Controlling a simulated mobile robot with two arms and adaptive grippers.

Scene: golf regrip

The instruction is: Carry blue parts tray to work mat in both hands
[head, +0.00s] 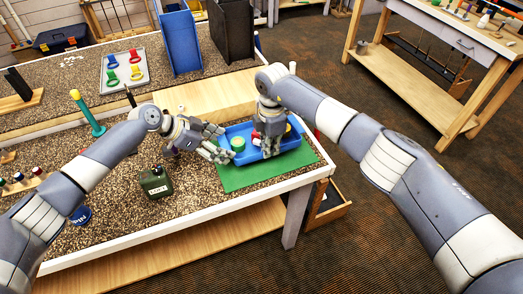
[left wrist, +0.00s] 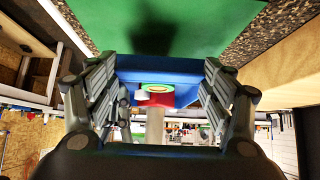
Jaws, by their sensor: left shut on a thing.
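The blue parts tray (head: 250,156) is at the green work mat (head: 243,179), over its back part, and holds a green round part (head: 238,144) and other small parts. My left gripper (head: 219,150) is shut on the tray's left end. In the left wrist view the tray (left wrist: 160,76) shows between the left fingers (left wrist: 160,100), with the mat (left wrist: 205,22) and a dark shadow above it in the picture. My right gripper (head: 268,148) points down at the tray's far side; its fingertips are partly hidden, and I cannot tell whether it grips.
A green-handled tool (head: 88,115) stands further left. A light tray of coloured parts (head: 124,70) and blue and black bins (head: 181,42) stand behind. The bench edge (head: 270,190) is close in front of the mat.

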